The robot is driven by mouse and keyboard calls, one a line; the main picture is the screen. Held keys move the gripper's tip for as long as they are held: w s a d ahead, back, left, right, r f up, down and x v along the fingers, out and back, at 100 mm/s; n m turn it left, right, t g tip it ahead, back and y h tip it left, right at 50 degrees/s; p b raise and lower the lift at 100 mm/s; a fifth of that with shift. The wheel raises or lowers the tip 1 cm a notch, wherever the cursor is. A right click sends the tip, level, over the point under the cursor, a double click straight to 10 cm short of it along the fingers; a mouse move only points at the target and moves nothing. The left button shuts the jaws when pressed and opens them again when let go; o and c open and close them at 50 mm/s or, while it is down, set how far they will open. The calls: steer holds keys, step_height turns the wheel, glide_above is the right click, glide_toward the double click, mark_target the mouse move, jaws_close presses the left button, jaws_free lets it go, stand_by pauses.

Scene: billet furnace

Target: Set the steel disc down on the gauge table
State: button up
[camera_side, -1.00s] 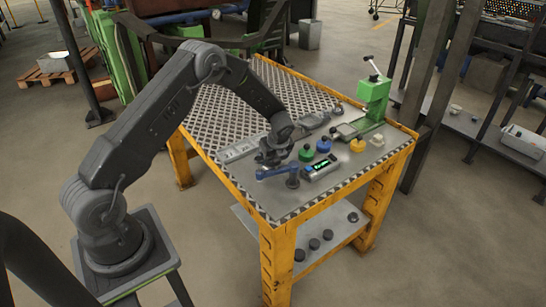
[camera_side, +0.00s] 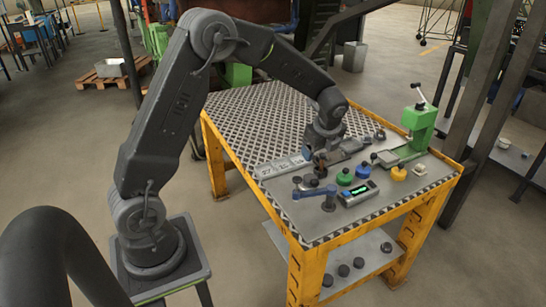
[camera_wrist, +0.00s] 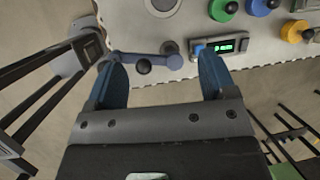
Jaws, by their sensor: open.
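A flat grey disc (camera_wrist: 162,5), which seems to be the steel disc, lies on the grey gauge table (camera_wrist: 190,18), cut by the top edge of the wrist view. In the side view, small dark round shapes (camera_side: 312,181) sit on the table (camera_side: 283,202) under my gripper; I cannot tell which is the disc. My gripper (camera_wrist: 162,68) is open, its two blue fingers apart with nothing held between them. In the side view my gripper (camera_side: 321,160) is above the table, its tips partly hidden.
A blue lever arm (camera_side: 313,191) and a gauge with a green display (camera_side: 358,194) stand near the front edge. A green press (camera_side: 420,122) stands at the right. The perforated left part is clear.

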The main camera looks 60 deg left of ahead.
steer(key=s+d+r+n+t+h, duration=0.1)
steer(key=s+d+r+n, duration=0.5)
steer(key=s, duration=0.3)
steer(key=s+d+r+n+t+h, duration=0.1)
steer(key=s+d+r+n+t, duration=0.1)
steer(key=s+d+r+n, duration=0.35)
steer(key=s+d+r+n+t+h, duration=0.1)
steer(key=s+n, duration=0.5)
steer(key=s, duration=0.6)
steer(key=shift+d+r+h, duration=0.5)
steer(key=shift+d+r, duration=0.1)
steer(key=shift+r, duration=0.2)
